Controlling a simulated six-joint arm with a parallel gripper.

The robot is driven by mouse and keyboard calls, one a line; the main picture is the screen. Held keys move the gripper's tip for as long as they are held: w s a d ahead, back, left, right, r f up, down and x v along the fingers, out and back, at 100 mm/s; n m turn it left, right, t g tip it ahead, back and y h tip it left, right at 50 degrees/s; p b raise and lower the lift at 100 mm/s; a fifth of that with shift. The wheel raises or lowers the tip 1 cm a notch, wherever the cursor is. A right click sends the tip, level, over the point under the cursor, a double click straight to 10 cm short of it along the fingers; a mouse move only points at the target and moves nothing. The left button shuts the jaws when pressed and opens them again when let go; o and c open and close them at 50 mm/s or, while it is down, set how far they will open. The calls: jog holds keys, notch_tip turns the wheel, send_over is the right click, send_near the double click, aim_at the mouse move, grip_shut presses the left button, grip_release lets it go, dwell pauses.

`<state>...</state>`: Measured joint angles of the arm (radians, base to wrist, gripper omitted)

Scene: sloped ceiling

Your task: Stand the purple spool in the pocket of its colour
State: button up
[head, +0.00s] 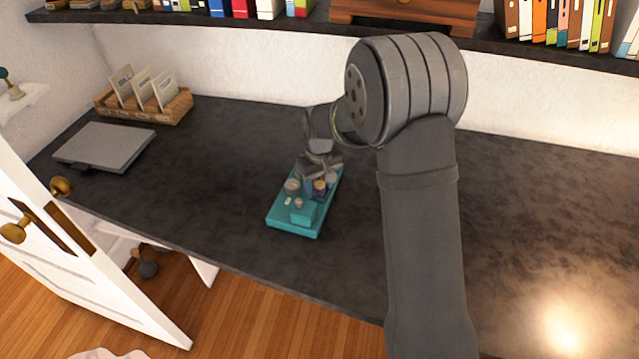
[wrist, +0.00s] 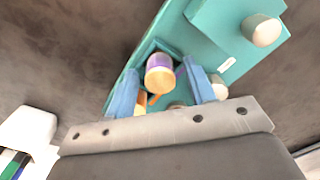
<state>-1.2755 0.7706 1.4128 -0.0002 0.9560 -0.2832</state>
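The purple spool (wrist: 159,64) shows a purple band between pale tan ends. In the wrist view it stands between the two blue fingers of my gripper (wrist: 160,68), with a visible gap on each side. My gripper is open around it. The spool also shows small in the head view (head: 319,187), beside a finger of my gripper (head: 313,184), over the teal tray (head: 285,216). A purple line and an orange line mark the tray near the spool in the wrist view. I cannot tell which pocket the spool is in; my fingers and the spool hide part of the tray.
A grey laptop-like slab (head: 105,145) and a wooden card rack (head: 145,105) lie left. The dark desk around the tray is clear.

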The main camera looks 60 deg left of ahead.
aim_at(319, 184)
notch_tip(319, 184, up, 12)
jog(key=shift+r, duration=0.15)
dwell(0.4)
notch_tip(319, 184, down, 12)
jog(key=shift+f, duration=0.15)
jog(key=shift+r, duration=1.9)
jog(key=shift+f, duration=0.15)
